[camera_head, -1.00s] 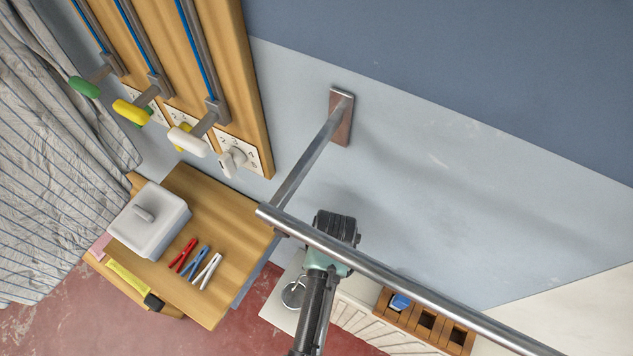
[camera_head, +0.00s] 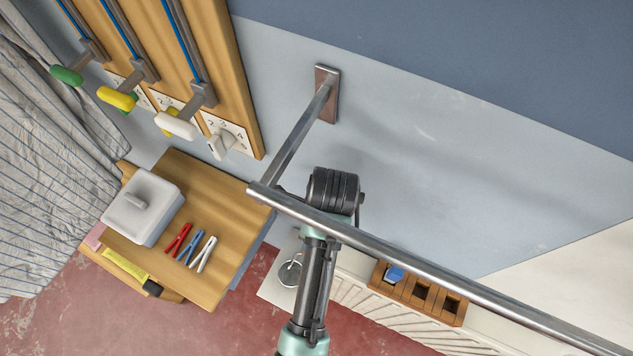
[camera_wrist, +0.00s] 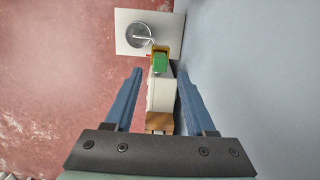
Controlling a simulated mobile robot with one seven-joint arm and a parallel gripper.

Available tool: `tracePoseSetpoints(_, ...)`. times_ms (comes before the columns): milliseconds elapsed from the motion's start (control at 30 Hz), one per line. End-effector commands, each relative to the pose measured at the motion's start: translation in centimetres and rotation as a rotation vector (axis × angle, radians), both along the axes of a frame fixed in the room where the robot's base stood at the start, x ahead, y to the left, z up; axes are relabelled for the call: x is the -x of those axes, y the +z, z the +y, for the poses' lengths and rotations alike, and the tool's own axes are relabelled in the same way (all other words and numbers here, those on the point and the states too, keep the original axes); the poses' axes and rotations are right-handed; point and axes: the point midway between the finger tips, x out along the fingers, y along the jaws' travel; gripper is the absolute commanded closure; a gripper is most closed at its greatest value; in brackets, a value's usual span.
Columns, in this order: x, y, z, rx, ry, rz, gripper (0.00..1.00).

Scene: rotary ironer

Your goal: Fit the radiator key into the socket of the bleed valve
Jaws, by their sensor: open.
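My gripper (camera_wrist: 160,72) is open in the wrist view, its two blue fingers spread apart. Between and beyond the fingers lies a narrow white body (camera_wrist: 161,95), which seems to be the radiator's top. A green block with a yellow part (camera_wrist: 160,62) shows at its far end, near the fingertips; I cannot tell whether it belongs to the key or the valve. In the head view a blue piece (camera_head: 394,273) sits in a wooden holder (camera_head: 440,306); I cannot tell whether it is the radiator key. No valve socket is clearly visible. My arm hides the gripper in the head view.
A metal rail (camera_head: 420,261) crosses in front of my arm. A white plate with a round metal piece (camera_head: 290,272) lies left of the arm. A wooden cabinet (camera_head: 225,245) carries a lidded box (camera_head: 143,207) and three pegs. The wall (camera_wrist: 250,80) is close on the right.

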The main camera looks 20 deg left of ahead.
Motion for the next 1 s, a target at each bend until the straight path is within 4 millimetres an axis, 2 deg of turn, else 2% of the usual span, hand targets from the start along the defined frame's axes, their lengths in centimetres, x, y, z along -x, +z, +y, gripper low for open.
tracePoseSetpoints(100,-0.1,2.4,-0.3,-0.001,-0.002,-0.005,0.44)
tracePoseSetpoints(300,-0.1,4.6,-0.6,-0.001,-0.001,-0.002,0.44)
tracePoseSetpoints(1000,0.0,4.9,-0.6,0.000,0.000,0.000,0.44)
